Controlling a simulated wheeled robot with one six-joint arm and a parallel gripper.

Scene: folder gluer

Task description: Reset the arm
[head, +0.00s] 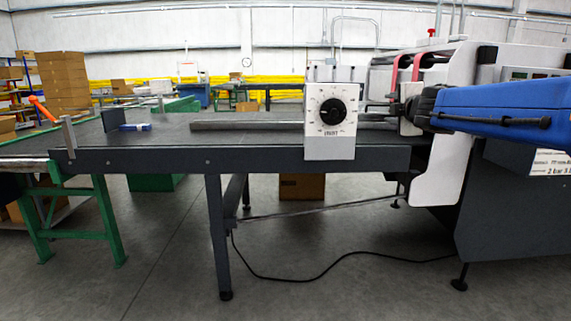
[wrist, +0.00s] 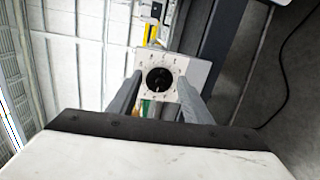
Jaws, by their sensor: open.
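My gripper (head: 368,110) reaches in from the right in the head view, at the end of my blue arm. It is at the right side of a white panel with a black dial knob (head: 332,110). In the wrist view my gripper (wrist: 160,82) has its two grey fingers apart, with nothing held between them. The dial knob (wrist: 159,79) shows beyond and between the fingertips, and the fingers appear clear of it. The exact gap to the panel is hard to tell.
The panel stands at the front edge of a dark machine table (head: 250,158). A white machine housing (head: 445,140) stands close at the right. A blue item (head: 135,127) lies on the table's left part. A black cable (head: 300,279) lies on the open floor below.

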